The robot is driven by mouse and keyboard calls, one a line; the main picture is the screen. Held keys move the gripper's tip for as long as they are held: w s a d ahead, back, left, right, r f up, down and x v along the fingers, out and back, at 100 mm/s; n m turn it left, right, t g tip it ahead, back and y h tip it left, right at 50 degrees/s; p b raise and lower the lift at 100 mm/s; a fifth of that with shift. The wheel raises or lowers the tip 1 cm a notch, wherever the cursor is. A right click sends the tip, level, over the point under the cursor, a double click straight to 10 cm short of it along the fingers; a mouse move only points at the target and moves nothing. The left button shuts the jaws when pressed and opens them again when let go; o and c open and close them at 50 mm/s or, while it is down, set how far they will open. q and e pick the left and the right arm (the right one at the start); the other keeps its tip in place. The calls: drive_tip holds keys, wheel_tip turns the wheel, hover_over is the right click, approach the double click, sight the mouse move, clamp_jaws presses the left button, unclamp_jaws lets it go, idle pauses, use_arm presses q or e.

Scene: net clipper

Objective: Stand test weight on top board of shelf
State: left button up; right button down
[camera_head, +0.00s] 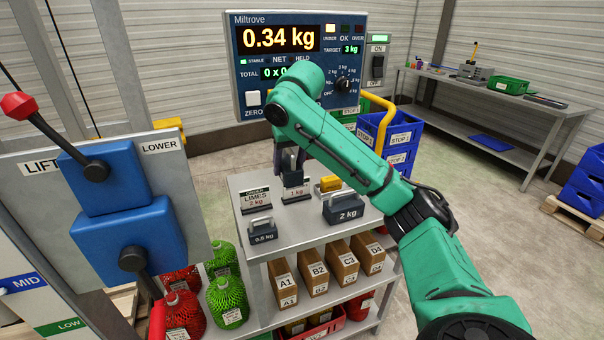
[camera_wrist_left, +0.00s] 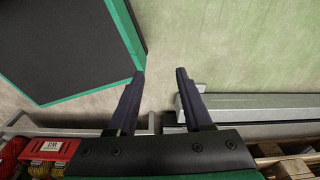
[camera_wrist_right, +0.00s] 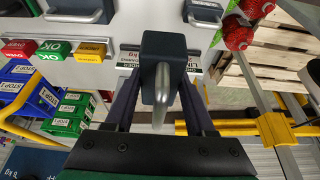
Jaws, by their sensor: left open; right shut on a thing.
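My right gripper (camera_head: 292,162) is shut on a dark blue test weight (camera_wrist_right: 162,66) with a steel handle, between its fingers in the right wrist view. In the head view, this weight (camera_head: 293,179) is partly hidden by the gripper, over the back of the grey top board (camera_head: 300,231). I cannot tell whether the weight touches the board. My left gripper (camera_wrist_left: 160,75) is open and empty in the left wrist view, out of the head view.
On the board are a 2 kg weight (camera_head: 344,208), a 0.5 kg weight (camera_head: 262,231), an order card (camera_head: 256,199) and a yellow block (camera_head: 330,184). The scale display (camera_head: 297,60) reads 0.34 kg. The lift lever panel (camera_head: 120,210) stands at left. The board's front middle is clear.

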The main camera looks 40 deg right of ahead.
wheel_tip(320, 180, down, 16)
drive_tip(key=shift+s+f+b, duration=0.1)
drive_tip(key=shift+s+b, duration=0.05)
drive_tip(key=shift+b, duration=0.2)
drive_tip(key=shift+f, duration=0.25)
use_arm(q)
drive_tip(key=shift+s+f, duration=0.6)
drive_tip(key=shift+s, duration=0.2)
use_arm(e)
drive_tip(key=c, duration=0.5)
unclamp_jaws()
drive_tip(key=shift+f, duration=0.15)
use_arm(q)
drive_tip(key=shift+s+a, duration=0.1)
use_arm(e)
drive_tip(key=shift+s, duration=0.1)
use_arm(q)
drive_tip(key=shift+r, duration=0.1)
use_arm(e)
drive_tip(key=v, duration=1.2)
